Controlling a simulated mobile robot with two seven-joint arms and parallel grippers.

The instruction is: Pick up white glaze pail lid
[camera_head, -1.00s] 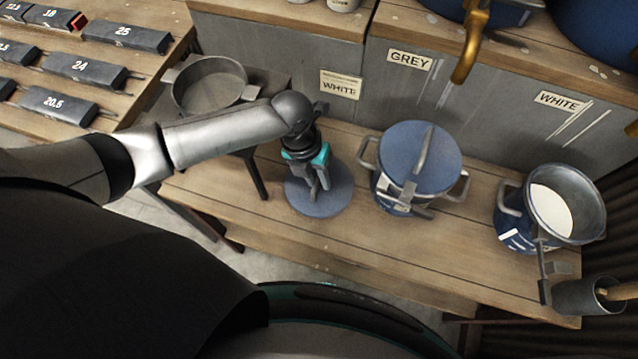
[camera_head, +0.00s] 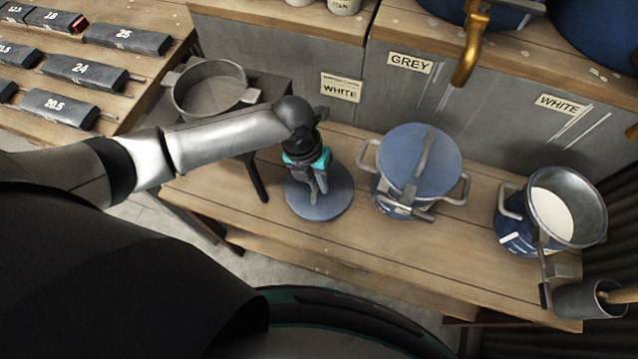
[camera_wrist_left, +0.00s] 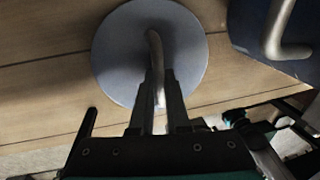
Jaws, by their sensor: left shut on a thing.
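The white glaze pail lid (camera_head: 335,203) is a round blue-grey disc with a bar handle, at the middle of the wooden bench beside the lidded pail. My left gripper (camera_head: 319,197) points down over it and is shut on its handle. In the left wrist view the lid (camera_wrist_left: 112,58) fills the upper middle, and the two fingers of the left gripper (camera_wrist_left: 158,98) close around the grey handle (camera_wrist_left: 155,50). I cannot tell whether the lid touches the bench. The open pail with white glaze (camera_head: 508,225) stands at the right of the bench. My right gripper is not in view.
A lidded blue pail (camera_head: 418,160) stands just right of the lid. A grey pan (camera_head: 209,90) sits on a stand at the left. A grey cup (camera_head: 583,298) is at the bench's right end. A brass tap (camera_head: 468,55) hangs above. Bench in front is clear.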

